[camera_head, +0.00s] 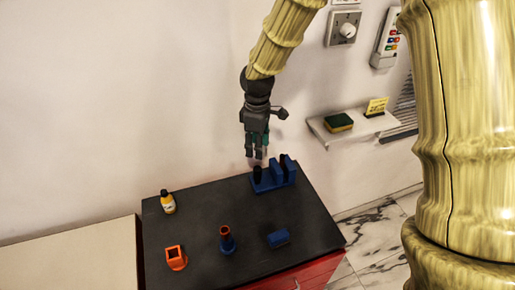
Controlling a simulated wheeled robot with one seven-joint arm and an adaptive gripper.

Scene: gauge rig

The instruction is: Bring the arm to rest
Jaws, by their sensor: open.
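My arm reaches down from the top of the head view, with a yellow-gold patterned surface. My gripper (256,153) hangs at its end, fingers pointing down, open and empty. It is above the back of the dark tabletop (200,230). A blue rig (273,178) with upright parts and a black piece stands at the back right of the tabletop, just below and right of the fingertips. The fingers appear apart from it, though the exact gap cannot be told.
A wall shelf (355,126) at right holds a sponge (338,122). A pale surface (70,265) adjoins at left.

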